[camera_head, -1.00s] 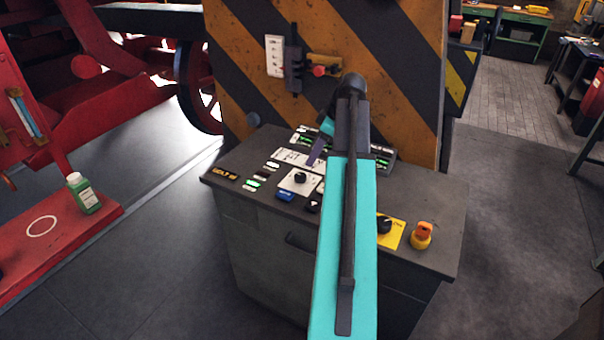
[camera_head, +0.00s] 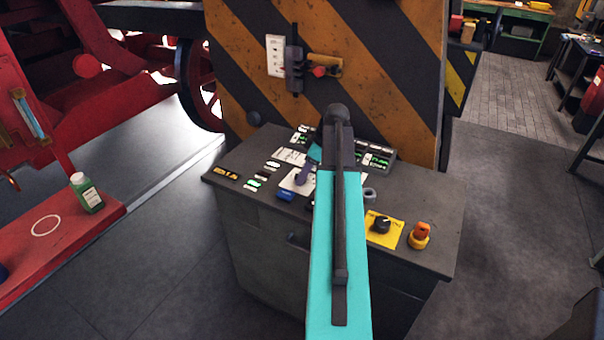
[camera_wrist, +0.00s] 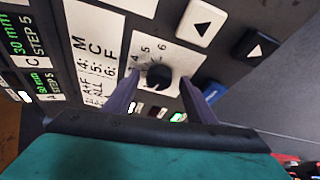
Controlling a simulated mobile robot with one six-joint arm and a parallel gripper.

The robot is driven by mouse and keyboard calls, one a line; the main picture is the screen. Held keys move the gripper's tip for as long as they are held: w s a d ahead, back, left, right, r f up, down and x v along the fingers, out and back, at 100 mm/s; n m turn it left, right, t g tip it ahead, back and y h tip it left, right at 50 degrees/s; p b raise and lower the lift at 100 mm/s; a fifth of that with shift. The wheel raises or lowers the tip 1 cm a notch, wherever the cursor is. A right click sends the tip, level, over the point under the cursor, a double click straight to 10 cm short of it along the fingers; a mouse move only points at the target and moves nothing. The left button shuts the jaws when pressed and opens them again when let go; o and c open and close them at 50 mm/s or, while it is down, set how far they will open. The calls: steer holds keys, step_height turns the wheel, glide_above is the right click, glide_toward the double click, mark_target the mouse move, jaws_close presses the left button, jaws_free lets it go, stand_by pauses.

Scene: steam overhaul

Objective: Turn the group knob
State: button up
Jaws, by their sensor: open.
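The group knob is a black round knob (camera_wrist: 158,76) on a white plate with numbers around it, seen in the wrist view. My gripper (camera_wrist: 158,98) is open, with one purple finger on each side of the knob and the knob between the fingertips. I cannot tell whether the fingers touch it. In the head view my gripper (camera_head: 303,177) is low over the white plate on the grey console (camera_head: 250,240), and it hides the knob there.
A yellow plate with a black knob (camera_head: 381,225) and an orange knob (camera_head: 420,235) are on the console's right. A striped panel (camera_head: 380,60) rises behind.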

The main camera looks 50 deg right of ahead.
steer(key=shift+w+f, duration=0.1)
steer(key=shift+f, duration=0.15)
steer(key=c, duration=1)
steer(key=shift+a+f, duration=0.1)
steer(key=shift+a, duration=0.15)
steer(key=shift+c, duration=0.2)
